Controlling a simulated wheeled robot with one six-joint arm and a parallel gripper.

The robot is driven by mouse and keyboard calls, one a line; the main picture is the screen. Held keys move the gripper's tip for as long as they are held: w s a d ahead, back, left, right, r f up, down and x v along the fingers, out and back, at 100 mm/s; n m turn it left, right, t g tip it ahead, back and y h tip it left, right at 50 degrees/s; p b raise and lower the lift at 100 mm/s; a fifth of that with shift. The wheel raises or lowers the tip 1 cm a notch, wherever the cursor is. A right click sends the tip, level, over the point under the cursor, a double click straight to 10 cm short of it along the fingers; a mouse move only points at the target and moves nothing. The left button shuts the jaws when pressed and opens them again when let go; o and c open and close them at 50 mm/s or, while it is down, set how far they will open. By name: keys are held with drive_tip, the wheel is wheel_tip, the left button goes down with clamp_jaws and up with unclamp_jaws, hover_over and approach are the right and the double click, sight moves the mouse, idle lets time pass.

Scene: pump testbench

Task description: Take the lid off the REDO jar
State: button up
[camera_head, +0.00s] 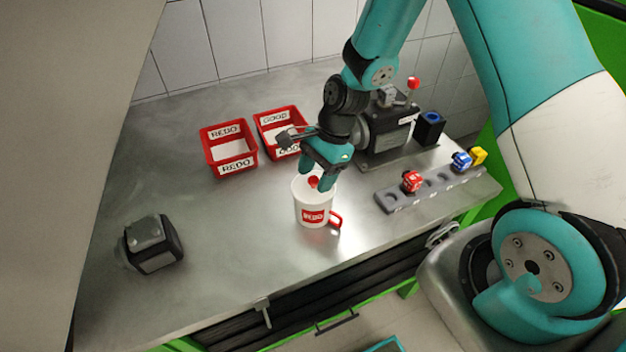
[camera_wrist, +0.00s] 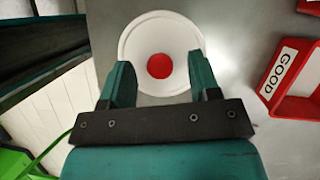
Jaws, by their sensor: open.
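The REDO jar (camera_head: 313,214) is a white mug-like jar with a red REDO label and a red handle. It stands upright on the metal bench, near the middle. Its white lid (camera_wrist: 135,36) with a red knob (camera_wrist: 158,66) is on top, seen from above in the wrist view. My gripper (camera_head: 318,182) is over the jar, pointing down. In the wrist view its two fingers (camera_wrist: 161,72) are apart, one on each side of the red knob, with gaps between them and the knob. I cannot tell how far the fingertips are above the lid.
A red REDO bin (camera_head: 229,148) and a red GOOD bin (camera_head: 277,130) stand behind the jar to the left. A grey rack (camera_head: 430,190) with red, blue and yellow pieces is at right. A pump machine (camera_head: 388,130) stands behind. A dark block (camera_head: 152,243) sits at left; bench between is clear.

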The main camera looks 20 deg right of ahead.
drive_tip(key=shift+a+f, duration=0.1)
drive_tip(key=shift+f, duration=0.15)
drive_tip(key=c, duration=0.9)
